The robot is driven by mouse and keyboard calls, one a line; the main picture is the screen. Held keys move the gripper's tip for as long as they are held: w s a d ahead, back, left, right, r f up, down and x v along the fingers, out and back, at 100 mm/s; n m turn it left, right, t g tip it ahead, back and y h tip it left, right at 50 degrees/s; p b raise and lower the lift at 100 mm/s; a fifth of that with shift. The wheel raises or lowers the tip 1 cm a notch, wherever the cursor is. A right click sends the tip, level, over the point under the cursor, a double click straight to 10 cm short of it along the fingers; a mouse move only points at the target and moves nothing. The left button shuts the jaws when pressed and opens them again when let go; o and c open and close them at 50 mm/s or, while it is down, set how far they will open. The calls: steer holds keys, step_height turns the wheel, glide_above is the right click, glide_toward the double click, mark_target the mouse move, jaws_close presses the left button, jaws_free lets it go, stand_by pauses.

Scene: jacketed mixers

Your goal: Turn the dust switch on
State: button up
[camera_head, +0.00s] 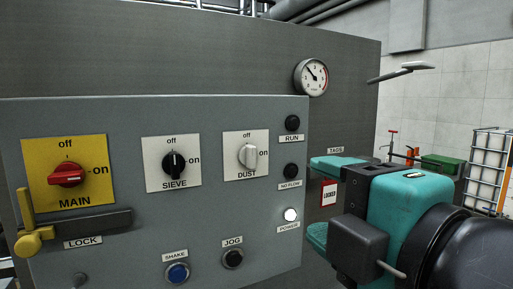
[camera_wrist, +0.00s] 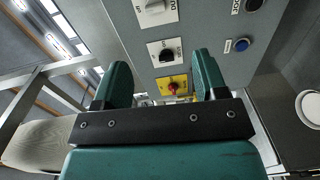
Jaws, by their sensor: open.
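The dust switch (camera_head: 248,156) is a pale grey knob on a white plate, with "off" above and "on" to its right. Its knob stands upright, in line with "off". It also shows at the top edge of the wrist view (camera_wrist: 153,8), partly cut off. My gripper (camera_head: 328,200) has teal fingers, set apart with nothing between them. It is at the right of the panel, clear of the dust switch. In the wrist view my gripper (camera_wrist: 162,77) has its two fingers spread, with the panel beyond them.
The panel (camera_head: 120,120) also has a red main switch (camera_head: 66,174) turned toward "on", a black sieve switch (camera_head: 174,163) upright at "off", and a blue shake button (camera_head: 177,272). A yellow lock lever (camera_head: 28,240) projects at left. The power lamp (camera_head: 290,214) is lit.

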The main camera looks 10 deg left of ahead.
mark_target(253, 159)
steer(key=p+x, duration=0.2)
steer(key=x, duration=0.3)
steer(key=p+x, duration=0.3)
steer(key=x, duration=0.2)
steer(key=r+p+x, duration=0.1)
steer(key=p+x, duration=0.1)
steer(key=x, duration=0.4)
steer(key=shift+s+a+r+p, duration=0.1)
steer(key=shift+s+a+p, duration=0.1)
steer(key=shift+a+p, duration=0.1)
steer(key=shift+w+a, duration=0.35)
steer(key=shift+w, duration=0.15)
steer(key=c, duration=0.9)
